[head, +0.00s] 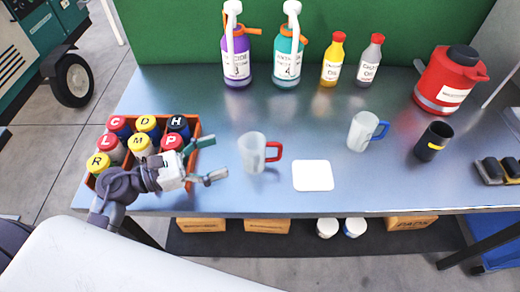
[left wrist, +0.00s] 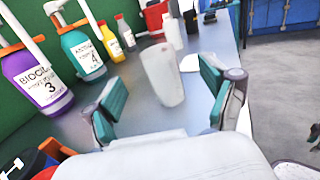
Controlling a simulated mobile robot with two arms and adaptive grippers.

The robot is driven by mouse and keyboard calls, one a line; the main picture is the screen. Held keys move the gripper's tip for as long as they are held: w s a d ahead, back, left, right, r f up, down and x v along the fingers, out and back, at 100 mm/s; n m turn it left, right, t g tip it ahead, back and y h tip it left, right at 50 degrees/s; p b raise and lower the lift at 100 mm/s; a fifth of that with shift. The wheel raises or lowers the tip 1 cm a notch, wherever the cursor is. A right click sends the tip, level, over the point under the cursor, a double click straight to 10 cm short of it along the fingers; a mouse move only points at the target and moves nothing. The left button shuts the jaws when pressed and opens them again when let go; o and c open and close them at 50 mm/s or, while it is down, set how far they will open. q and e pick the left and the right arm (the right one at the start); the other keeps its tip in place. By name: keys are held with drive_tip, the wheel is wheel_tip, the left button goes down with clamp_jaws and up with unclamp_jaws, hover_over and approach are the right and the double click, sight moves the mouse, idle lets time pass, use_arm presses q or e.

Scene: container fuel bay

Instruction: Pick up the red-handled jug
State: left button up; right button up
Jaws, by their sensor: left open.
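The red-handled jug (head: 252,153) is a frosted, translucent cup standing upright on the metal bench, its red handle pointing right. My left gripper (head: 209,160) is open and empty, just left of the jug, with its fingers pointing toward it. In the left wrist view the jug (left wrist: 163,76) shows ahead between the two open teal-padded fingers, not touching them as far as I can see; its handle is hidden there. A similar jug with a blue handle (head: 361,132) stands further right. My right gripper is not in view.
A white square mat (head: 313,175) lies right of the jug. An orange crate (head: 197,127) of lettered, capped bottles is at left, beneath my left arm. Pump bottles (head: 237,64) and smaller bottles (head: 332,65) line the back. A black mug (head: 433,142) and red container (head: 444,80) stand right.

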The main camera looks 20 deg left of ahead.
sight(263, 139)
use_arm(q)
drive_tip(key=p+x, duration=0.1)
drive_tip(key=x, duration=0.2)
drive_tip(key=shift+w+d+r, duration=0.15)
drive_tip(key=shift+w, duration=0.25)
drive_tip(key=p+x, duration=0.3)
drive_tip(key=x, duration=0.3)
drive_tip(key=shift+w, duration=0.25)
drive_tip(key=shift+d, duration=0.15)
drive_tip(key=c, duration=1.3)
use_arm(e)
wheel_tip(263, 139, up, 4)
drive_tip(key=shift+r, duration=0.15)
